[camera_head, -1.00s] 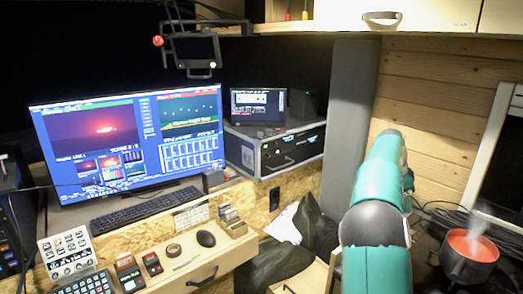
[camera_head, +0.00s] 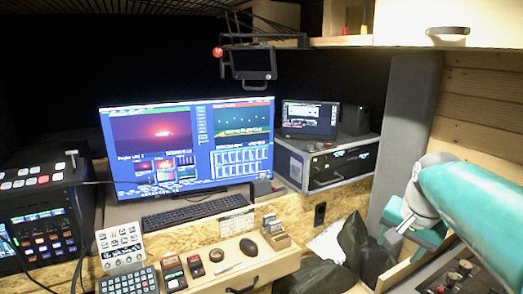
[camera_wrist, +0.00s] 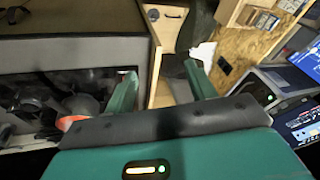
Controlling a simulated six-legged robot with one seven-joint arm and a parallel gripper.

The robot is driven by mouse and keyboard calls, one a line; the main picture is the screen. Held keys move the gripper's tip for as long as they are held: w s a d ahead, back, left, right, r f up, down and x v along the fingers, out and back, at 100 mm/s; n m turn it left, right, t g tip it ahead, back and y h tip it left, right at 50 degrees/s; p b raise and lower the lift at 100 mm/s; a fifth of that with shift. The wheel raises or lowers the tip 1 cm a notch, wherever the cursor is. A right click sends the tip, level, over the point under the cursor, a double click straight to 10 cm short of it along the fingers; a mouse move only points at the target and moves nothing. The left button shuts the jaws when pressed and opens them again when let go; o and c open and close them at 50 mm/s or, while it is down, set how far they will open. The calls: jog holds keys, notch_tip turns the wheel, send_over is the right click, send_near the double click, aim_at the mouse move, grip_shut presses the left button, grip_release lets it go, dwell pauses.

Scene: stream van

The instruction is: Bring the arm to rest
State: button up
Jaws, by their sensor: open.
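My teal arm enters the head view from the right edge. My gripper (camera_head: 398,228) is at its end, in front of the grey upright panel and above the low right side of the van. In the wrist view, my gripper's two teal fingers (camera_wrist: 160,70) stand wide apart. Nothing shows held between them. Wooden edges and a dark gap lie beyond the fingers. In the head view the fingertips are small and partly hidden by the hand.
A desk (camera_head: 262,268) with a large monitor (camera_head: 190,145), keyboard (camera_head: 195,212) and small devices fills the left and middle. A rack case (camera_head: 340,165) stands behind. A shelf (camera_head: 400,41) hangs above. A grey panel (camera_head: 408,110) stands near my arm. An orange-topped object (camera_wrist: 70,122) is left in the wrist view.

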jog(key=s+a+f+n, duration=0.3)
jog(key=s+a+n, duration=0.1)
jog(key=s+a, duration=0.3)
jog(key=s+a+f+n+t, duration=0.1)
jog(key=s+a+f+n, duration=0.2)
jog(key=s+a, duration=0.4)
jog(key=shift+s+f+n+t+y, duration=0.3)
jog(key=shift+s+n, duration=0.35)
jog(key=shift+n, duration=0.15)
jog(key=shift+c, duration=0.2)
jog(key=c, duration=0.4)
jog(key=shift+o, duration=0.2)
jog(key=shift+d, duration=0.1)
